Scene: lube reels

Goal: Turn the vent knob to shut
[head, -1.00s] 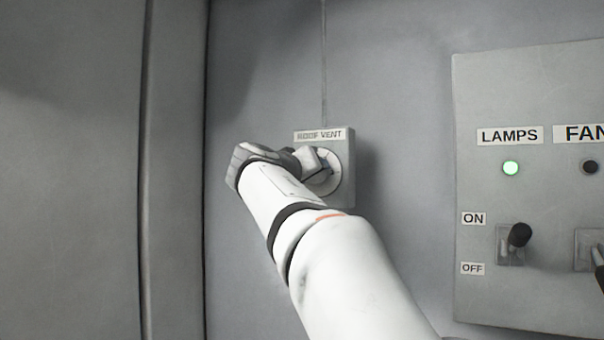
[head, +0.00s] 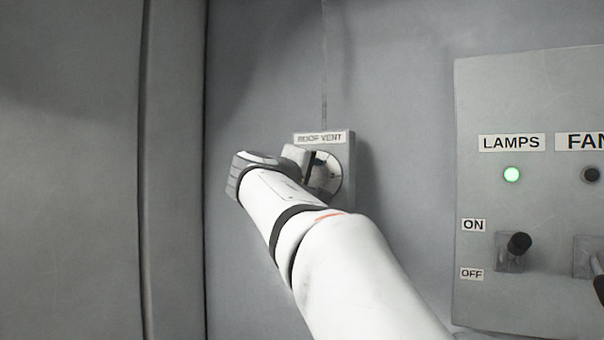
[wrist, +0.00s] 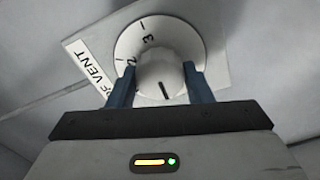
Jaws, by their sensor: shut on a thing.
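The vent knob (wrist: 160,76) is a pale round knob with a dark pointer line, on a white dial (wrist: 185,38) marked with numbers; a 2 and a 3 show in the wrist view. The dial (head: 331,180) sits on a grey box under a ROOF VENT label (head: 320,138). My gripper (wrist: 160,88) has its two blue fingers on either side of the knob and is shut on it. In the wrist view the plate and label look tilted. In the head view my gripper (head: 312,166) covers the knob and part of the dial. The number nearest the pointer line is hidden.
A vertical wall post (head: 175,170) is at the left. Bare wall lies between box and panel.

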